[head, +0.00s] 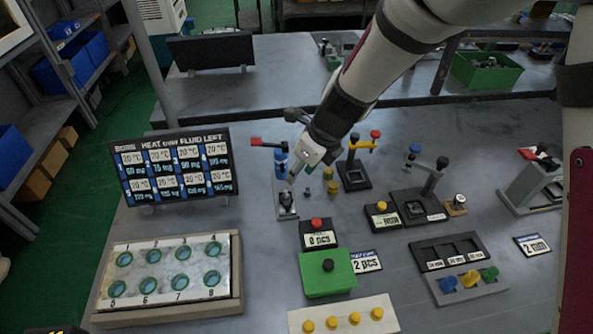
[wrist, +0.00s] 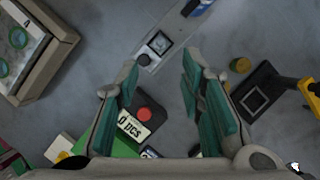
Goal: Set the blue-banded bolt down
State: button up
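My gripper (head: 298,172) hangs over the middle of the table, near the small press with the red handle (head: 257,142). In the wrist view its two teal-padded fingers (wrist: 160,75) are spread wide, with nothing between them. I cannot make out a blue band on any bolt. A small dark round piece (head: 286,198) sits on the pale base of that press, just below my gripper in the head view.
A tray with numbered holes (head: 238,275) is at left, below a display board (head: 175,168). Other small presses stand at right.

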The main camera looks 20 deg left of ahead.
jog(key=shift+s+d+r, duration=0.1)
jog(key=shift+d+r, duration=0.1)
jog(key=shift+r, duration=0.3)
jog(key=s+d+r+n+t, duration=0.1)
jog(key=s+d+r+n, duration=0.1)
jog(key=d+r+n, duration=0.5)
jog(key=s+d+r+n, duration=0.2)
jog(key=d+r+n, duration=0.1)
jog(key=d+r, duration=0.75)
jog(key=s+d+n+t+h, duration=0.1)
jog(key=s+d+n+h, duration=0.1)
jog(key=s+d+n, duration=0.3)
jog(key=s+d+r+n+t+h, duration=0.1)
jog(key=s+d+n+h, duration=0.1)
jog(key=s+d+n, duration=0.4)
jog(key=s+d, duration=0.4)
jog(key=d, duration=0.4)
jog(key=shift+d+r, duration=0.15)
jog(key=shift+d, duration=0.15)
